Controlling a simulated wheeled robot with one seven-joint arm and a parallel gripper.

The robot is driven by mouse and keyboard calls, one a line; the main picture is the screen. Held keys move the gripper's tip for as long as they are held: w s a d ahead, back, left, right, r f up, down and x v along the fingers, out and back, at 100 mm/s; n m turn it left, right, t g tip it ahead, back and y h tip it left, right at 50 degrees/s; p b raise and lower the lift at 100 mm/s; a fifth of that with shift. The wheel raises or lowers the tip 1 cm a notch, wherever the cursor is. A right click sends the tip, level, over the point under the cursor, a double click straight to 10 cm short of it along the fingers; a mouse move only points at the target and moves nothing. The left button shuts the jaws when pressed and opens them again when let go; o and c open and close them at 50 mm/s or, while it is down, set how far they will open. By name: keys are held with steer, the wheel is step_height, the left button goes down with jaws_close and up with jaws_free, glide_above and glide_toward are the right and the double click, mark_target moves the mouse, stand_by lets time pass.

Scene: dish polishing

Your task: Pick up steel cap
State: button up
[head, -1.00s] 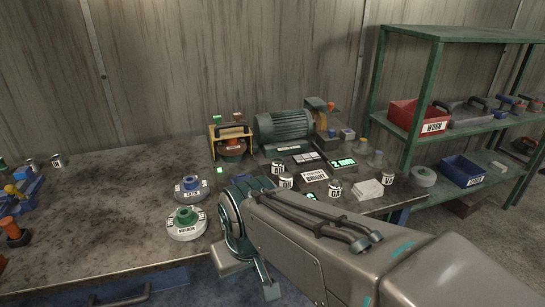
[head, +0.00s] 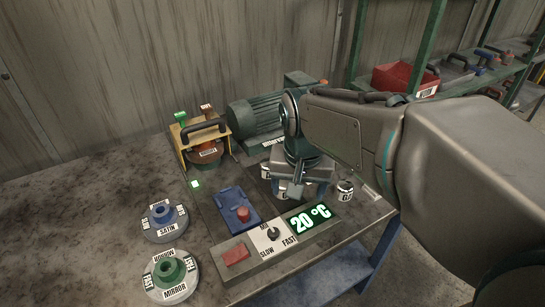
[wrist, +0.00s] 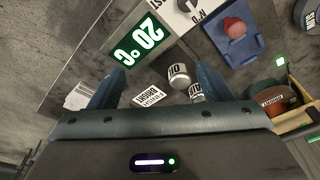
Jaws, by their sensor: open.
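A small steel cap (wrist: 180,76) with a white label reading like "OIL" shows between my fingers in the wrist view. A second labelled steel cap (wrist: 196,92) lies beside it, partly hidden by the right finger. In the head view one labelled steel cap (head: 345,190) stands right of my gripper (head: 292,190), and another (head: 266,172) is partly covered at its left. My gripper points down over the bench; in the wrist view it (wrist: 160,82) is open and empty, above the caps. I cannot tell which cap the task names.
A green-lit "20 °C" display (head: 310,218), a slow-fast switch panel (head: 272,240) and a blue tray with a red knob (head: 238,208) lie in front. A motor (head: 255,117) stands behind. Satin (head: 165,222) and mirror (head: 170,276) wheels lie left; bare bench extends beyond them.

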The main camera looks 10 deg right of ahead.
mark_target(283, 182)
steer(key=w+a+m+g+b, duration=0.1)
steer(key=w+m+g, duration=0.1)
steer(key=w+m, duration=0.85)
steer(key=w+f, duration=0.1)
steer(key=f, duration=0.2)
steer(key=w+f+n, duration=0.1)
steer(key=f, duration=0.2)
steer(key=w+d+f+n, duration=0.1)
steer(key=f, duration=0.2)
steer(key=shift+w+h, duration=0.1)
steer(key=shift+h, duration=0.3)
steer(key=shift+w+d+f+p, duration=0.1)
steer(key=shift+d+f, duration=0.05)
steer(key=shift+f, duration=0.75)
steer(key=shift+w+d+f+p, duration=0.1)
steer(key=shift+f, duration=0.8)
steer(key=shift+w+d+f+p, duration=0.1)
steer(key=shift+d+f, duration=0.05)
steer(key=shift+f, duration=0.75)
steer(key=c, duration=1.2)
